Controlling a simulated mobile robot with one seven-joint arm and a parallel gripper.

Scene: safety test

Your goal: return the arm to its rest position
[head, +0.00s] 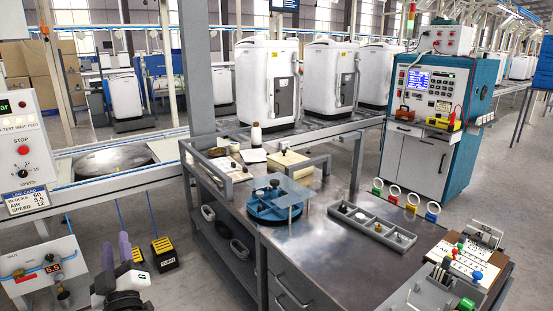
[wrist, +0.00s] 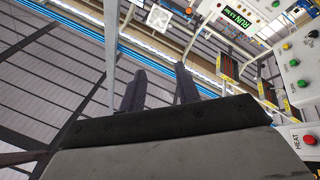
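My gripper (head: 116,246) is at the lower left of the head view, in front of the bench's left end and over the floor. Most of my arm is out of the head view.
A metal workbench (head: 325,245) holds a blue round fixture (head: 272,206) and a grey parts tray (head: 345,212).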

